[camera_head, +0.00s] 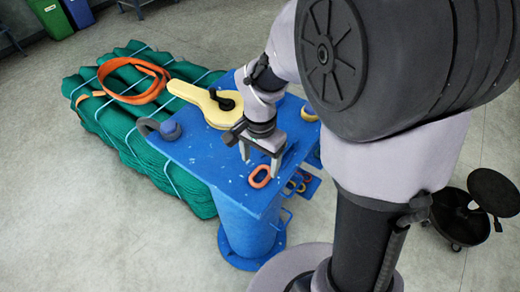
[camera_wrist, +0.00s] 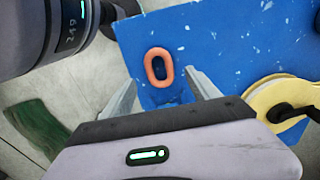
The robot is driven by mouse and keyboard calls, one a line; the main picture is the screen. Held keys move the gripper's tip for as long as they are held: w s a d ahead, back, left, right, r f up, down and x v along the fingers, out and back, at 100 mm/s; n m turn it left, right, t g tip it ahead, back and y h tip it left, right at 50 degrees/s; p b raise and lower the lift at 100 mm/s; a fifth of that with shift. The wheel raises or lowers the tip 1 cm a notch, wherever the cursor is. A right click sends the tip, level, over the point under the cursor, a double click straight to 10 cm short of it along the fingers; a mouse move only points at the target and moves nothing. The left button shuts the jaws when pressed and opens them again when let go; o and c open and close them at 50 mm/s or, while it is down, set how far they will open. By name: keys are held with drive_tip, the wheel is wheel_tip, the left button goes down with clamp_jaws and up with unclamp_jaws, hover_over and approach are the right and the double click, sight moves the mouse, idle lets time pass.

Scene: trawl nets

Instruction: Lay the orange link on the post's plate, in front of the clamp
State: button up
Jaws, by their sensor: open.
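The orange link (camera_head: 259,186) is an oval ring lying flat on the blue plate (camera_head: 190,155) of the post, near the plate's front edge. The wrist view shows the link (camera_wrist: 149,67) whole, on the plate (camera_wrist: 225,45), just beyond my fingertips. My gripper (camera_head: 260,165) is open and empty, pointing down close to the link; its two fingers also show in the wrist view (camera_wrist: 160,78). I cannot tell whether they touch the plate. The pale yellow clamp (camera_head: 212,112) with a black knob sits farther back on the plate, apart from the link.
A grey hook with a blue knob (camera_head: 170,130) is at the plate's left edge. A yellow ring (camera_head: 310,108) lies at its right. Several coloured links hang on a side rack (camera_head: 303,184). Green net bundles (camera_head: 165,180) with an orange strap (camera_head: 135,98) lie behind left.

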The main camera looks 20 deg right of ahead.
drive_tip(key=s+a+r+n+t, duration=0.1)
drive_tip(key=s+r+n+t, duration=0.15)
drive_tip(key=r, duration=0.95)
drive_tip(key=s+a+r+n+t+y, duration=0.25)
drive_tip(key=s+r+n, duration=0.2)
drive_tip(key=s, duration=0.65)
wheel_tip(320, 180, down, 27)
drive_tip(key=b, duration=2.6)
drive_tip(key=shift+w+a+m+t, duration=0.2)
drive_tip(key=shift+w+m+t, duration=0.1)
drive_tip(key=shift+t, duration=0.1)
drive_tip(key=shift+h+b, duration=0.25)
drive_tip(key=shift+b, duration=0.05)
